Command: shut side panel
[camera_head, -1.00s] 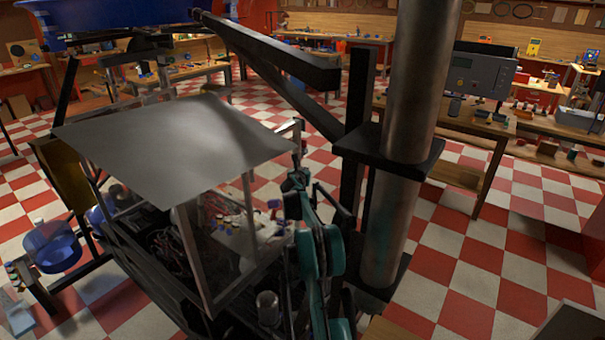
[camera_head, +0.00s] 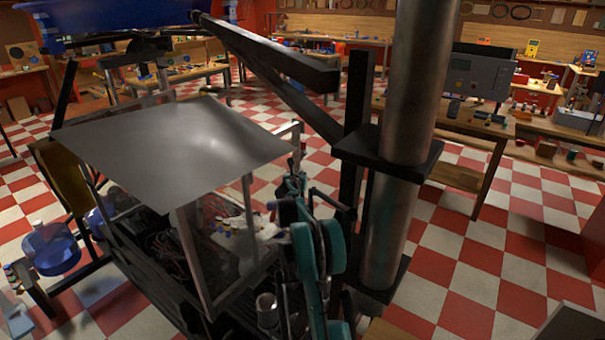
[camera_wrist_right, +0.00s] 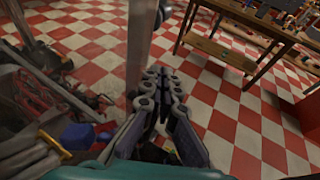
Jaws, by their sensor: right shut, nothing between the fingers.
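The machine's housing has a flat grey top (camera_head: 170,150) and framed see-through sides. One side panel (camera_head: 220,240), with a pale frame, faces my right arm; wiring and small parts show behind it. I cannot tell whether that panel is fully closed. My right gripper (camera_head: 297,170) is beside the housing's right side, partly hidden by my teal arm. In the right wrist view its dark fingers (camera_wrist_right: 163,85) are together and empty, close to a grey upright bar (camera_wrist_right: 141,50). I cannot tell whether they touch the bar. My left gripper is not in view.
A thick metal column (camera_head: 400,150) with dark brackets stands right of my right arm. A dark beam (camera_head: 270,55) crosses above the housing. A blue container (camera_head: 50,248) is at the left. Workbenches (camera_head: 450,115) line the back.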

